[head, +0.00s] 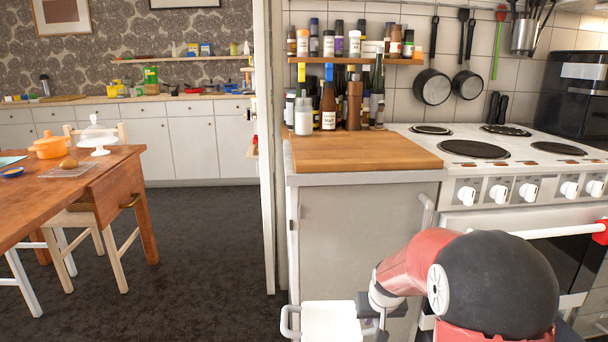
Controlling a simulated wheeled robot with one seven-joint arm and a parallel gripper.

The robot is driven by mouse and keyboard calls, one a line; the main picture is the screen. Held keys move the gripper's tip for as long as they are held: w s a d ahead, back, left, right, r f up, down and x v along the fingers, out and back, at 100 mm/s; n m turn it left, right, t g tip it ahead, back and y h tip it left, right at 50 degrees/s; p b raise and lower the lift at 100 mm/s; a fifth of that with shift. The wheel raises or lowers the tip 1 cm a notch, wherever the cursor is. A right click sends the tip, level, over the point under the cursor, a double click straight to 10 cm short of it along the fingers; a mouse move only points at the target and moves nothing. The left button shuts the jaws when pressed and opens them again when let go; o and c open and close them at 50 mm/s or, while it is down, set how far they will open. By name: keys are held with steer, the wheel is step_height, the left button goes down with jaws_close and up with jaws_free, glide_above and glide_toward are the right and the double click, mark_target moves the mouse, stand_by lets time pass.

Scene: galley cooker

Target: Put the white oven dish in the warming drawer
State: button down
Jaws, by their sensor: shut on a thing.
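The white oven dish (331,322) is at the bottom of the head view, in front of the grey cabinet. A loop handle (288,320) stands out on its left side, and its lower part is cut off by the picture edge. My gripper (367,308) is at the dish's right side and is shut on it. My red and black arm covers much of the cooker's lower front. I cannot make out the warming drawer; the area below the oven door is mostly hidden by my arm or out of frame.
The cooker (475,190) stands at right, with a white oven door handle (550,231) sticking out. The grey cabinet (350,240) has a wooden board (360,151) on top. A wooden table (70,195) and chairs stand at left. Dark floor between is clear.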

steer(key=s+a+f, duration=0.2)
steer(key=s+f, duration=0.2)
steer(key=f, duration=0.3)
steer(key=shift+s, duration=0.2)
steer(key=s+f, duration=0.4)
steer(key=f, duration=0.1)
steer(key=shift+s+f, duration=0.2)
steer(key=shift+f, duration=0.05)
steer(key=shift+d, duration=0.1)
